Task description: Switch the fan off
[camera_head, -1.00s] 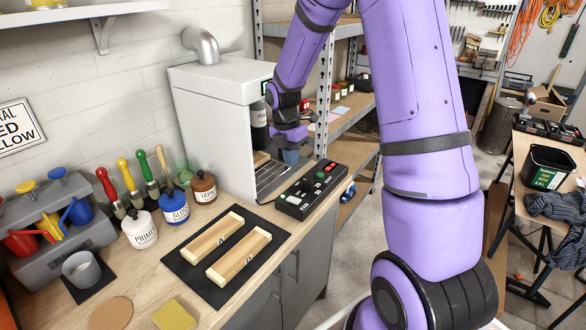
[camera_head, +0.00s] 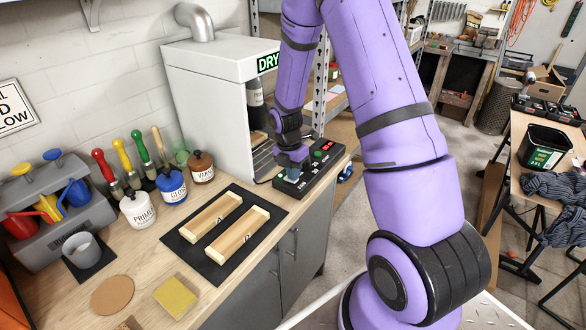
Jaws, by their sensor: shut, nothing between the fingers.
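A black control box (camera_head: 329,158) with coloured buttons and a red display lies on the bench, right of the white drying cabinet (camera_head: 208,93) marked "DRY". No separate fan is visible. My gripper (camera_head: 291,172) is shut and empty, pointing down at the near left end of the box. It covers part of that end, so the controls under it are hidden. I cannot tell whether the fingertips touch the box. A green button (camera_head: 317,154) shows right of my gripper.
A black mat (camera_head: 187,253) with two wooden pieces lies nearby, left of the box. Jars, brushes and a grey caddy (camera_head: 60,233) stand further left. The cabinet's wall is close beside my gripper. A metal shelf stands behind.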

